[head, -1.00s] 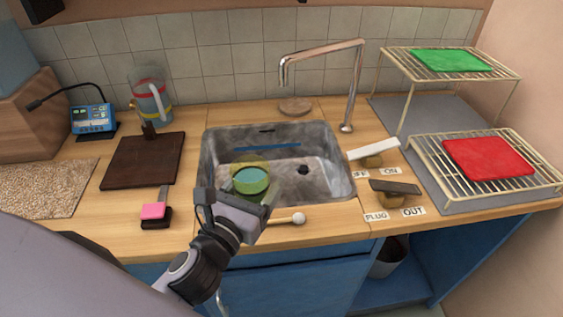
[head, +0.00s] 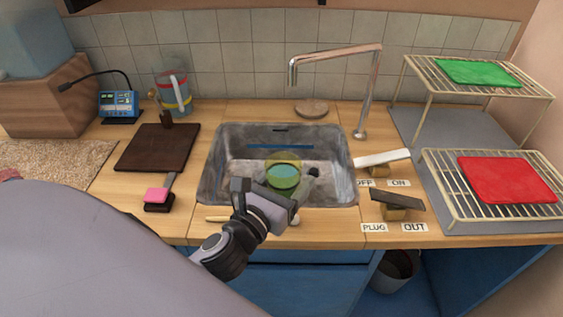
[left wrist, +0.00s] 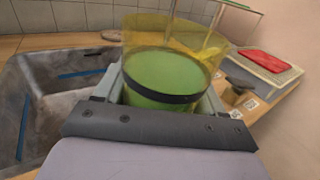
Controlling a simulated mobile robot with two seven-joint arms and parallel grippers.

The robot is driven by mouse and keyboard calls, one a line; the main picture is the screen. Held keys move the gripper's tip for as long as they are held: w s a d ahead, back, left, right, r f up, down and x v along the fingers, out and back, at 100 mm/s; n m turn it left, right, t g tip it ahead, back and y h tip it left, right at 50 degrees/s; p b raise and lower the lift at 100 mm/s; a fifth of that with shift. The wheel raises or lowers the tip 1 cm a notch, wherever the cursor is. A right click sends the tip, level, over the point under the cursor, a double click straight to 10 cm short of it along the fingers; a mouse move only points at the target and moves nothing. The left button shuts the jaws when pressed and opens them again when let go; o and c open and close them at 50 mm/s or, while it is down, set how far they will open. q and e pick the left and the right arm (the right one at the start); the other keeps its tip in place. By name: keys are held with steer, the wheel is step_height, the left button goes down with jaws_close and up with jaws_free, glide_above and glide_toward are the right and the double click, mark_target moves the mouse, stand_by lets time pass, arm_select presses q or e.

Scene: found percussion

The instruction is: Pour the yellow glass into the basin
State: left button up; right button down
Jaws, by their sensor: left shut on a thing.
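My left gripper (head: 292,190) is shut on the yellow glass (head: 283,178), a see-through yellow tumbler with a greenish liquid inside. In the head view it holds the glass over the basin (head: 215,172), a grey metal sink, near its front edge. In the left wrist view the glass (left wrist: 168,75) sits between the fingers with a dark band across it, and looks about upright. The liquid surface shows below the rim. The basin (left wrist: 40,130) lies to the left in that view. My right gripper is not in view.
A chrome tap (head: 370,90) arches behind the basin. Levers labelled OFF/ON (head: 383,158) and PLUG/OUT (head: 397,202) stand right of it. A wire rack (head: 440,200) with a red mat (head: 507,180) is at far right. A mallet (head: 217,219) lies along the front edge.

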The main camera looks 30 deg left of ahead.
arm_select(q)
steer(key=w+a+f+n+y, duration=0.1)
steer(key=w+a, duration=0.4)
steer(key=a, duration=0.6)
steer(key=w+a+f+n+y+b, duration=0.1)
steer(key=w+a+f, duration=0.3)
steer(key=a, duration=0.8)
steer(key=shift+w+f+y+b, duration=0.15)
steer(key=shift+w+y+b, duration=0.15)
steer(key=shift+w+y, duration=0.45)
steer(key=shift+d+f, duration=0.1)
steer(key=shift+d, duration=0.1)
steer(key=m, duration=0.1)
steer(key=d+m, duration=0.1)
steer(key=m, duration=0.1)
steer(key=w+d+m+g, duration=0.1)
steer(key=m, duration=0.1)
steer(key=shift+d+f, duration=0.15)
steer(key=shift+f, duration=0.1)
steer(key=shift+w+d+f+m+b, duration=0.15)
steer(key=shift+d+m+b, duration=0.1)
steer(key=shift+m, duration=0.25)
steer(key=shift+s+d+f+m+b, duration=0.15)
steer(key=shift+d+m+b, duration=0.1)
steer(key=shift+m, duration=0.25)
steer(key=shift+w+d+f+m, duration=0.1)
steer(key=shift+f+m, duration=0.25)
steer(key=shift+m, duration=0.55)
